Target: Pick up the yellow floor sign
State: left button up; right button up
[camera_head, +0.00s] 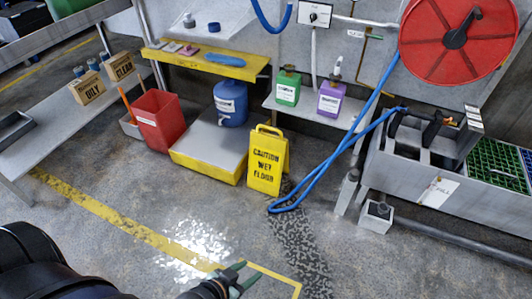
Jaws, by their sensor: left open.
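The yellow floor sign (266,164) stands upright on the concrete floor near the picture's middle, reading "CAUTION WET FLOOR", with a handle opening at its top. It stands just right of a low grey-topped yellow platform. My left gripper (241,279) is at the bottom of the view, open and empty, low in the picture and well apart from the sign. My left arm comes in from the lower left. My right gripper is not in view.
A red bin (158,121) and a blue drum (231,103) on the platform (208,150) stand left of the sign. A blue hose (318,177) loops on the floor close to its right. A metal bench (440,200) is at right. The floor in front is clear, with a shiny patch (197,240).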

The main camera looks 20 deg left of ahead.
aim_at(268, 155)
jog(key=i+j, duration=0.2)
jog(key=j, duration=0.15)
jog(key=i+j, duration=0.2)
jog(key=j, duration=0.2)
jog(key=i+j, duration=0.2)
jog(key=j, duration=0.15)
jog(key=i+j+z, duration=0.1)
jog(key=j, duration=0.25)
jog(key=i+j, duration=0.5)
jog(key=j, duration=0.25)
jog(key=i+j, duration=0.2)
jog(key=j, duration=0.2)
